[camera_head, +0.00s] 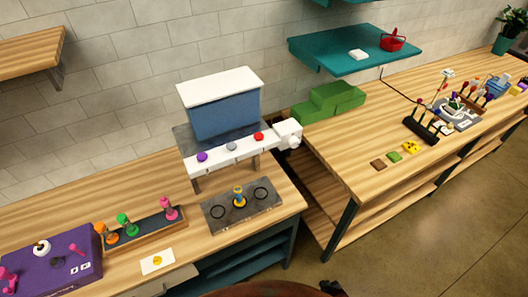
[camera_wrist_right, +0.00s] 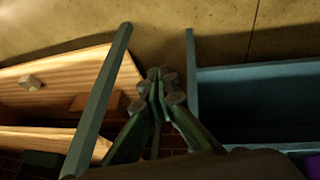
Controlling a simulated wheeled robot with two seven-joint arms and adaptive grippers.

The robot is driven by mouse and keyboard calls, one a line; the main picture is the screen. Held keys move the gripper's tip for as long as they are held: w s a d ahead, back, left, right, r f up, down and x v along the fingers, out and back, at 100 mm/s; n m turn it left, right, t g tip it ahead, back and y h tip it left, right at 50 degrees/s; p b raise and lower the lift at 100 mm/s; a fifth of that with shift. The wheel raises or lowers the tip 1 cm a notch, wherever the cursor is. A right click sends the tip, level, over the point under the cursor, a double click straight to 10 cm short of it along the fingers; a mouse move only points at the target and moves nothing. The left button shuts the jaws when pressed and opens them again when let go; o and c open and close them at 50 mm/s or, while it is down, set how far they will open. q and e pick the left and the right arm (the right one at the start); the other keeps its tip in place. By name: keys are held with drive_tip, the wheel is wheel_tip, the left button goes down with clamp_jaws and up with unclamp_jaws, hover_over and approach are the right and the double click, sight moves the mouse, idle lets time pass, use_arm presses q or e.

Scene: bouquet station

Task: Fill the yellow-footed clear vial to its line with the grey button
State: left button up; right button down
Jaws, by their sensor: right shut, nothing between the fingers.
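The grey button (camera_head: 231,146) sits mid-bar, between a purple button (camera_head: 202,157) and a red button (camera_head: 258,136). My right gripper (camera_wrist_right: 158,76) is shut and empty in the right wrist view, above the floor and apart from the vial and buttons. My left gripper is not in view.
A wooden rack (camera_head: 144,230) holds orange-, green- and pink-topped vials left of the slab. A card (camera_head: 157,261) lies in front of it. A purple box (camera_head: 66,262) is at far left. A gap separates this counter from the right bench (camera_head: 345,166).

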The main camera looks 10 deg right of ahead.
use_arm(q)
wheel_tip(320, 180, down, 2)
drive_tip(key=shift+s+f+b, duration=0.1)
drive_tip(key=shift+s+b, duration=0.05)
drive_tip(key=shift+b, duration=0.8)
use_arm(e)
drive_tip(key=s+f+g, duration=0.1)
drive_tip(key=s+f, duration=0.4)
drive_tip(key=s, duration=0.5)
drive_tip(key=s+f+m+g, duration=0.1)
drive_tip(key=s+f+g, duration=0.1)
drive_tip(key=s+f, duration=0.3)
drive_tip(key=s+f+m+g, duration=0.1)
drive_tip(key=s+f, duration=0.4)
drive_tip(key=s, duration=0.9)
drive_tip(key=shift+s+a+g, duration=0.3)
drive_tip(key=shift+a, duration=0.15)
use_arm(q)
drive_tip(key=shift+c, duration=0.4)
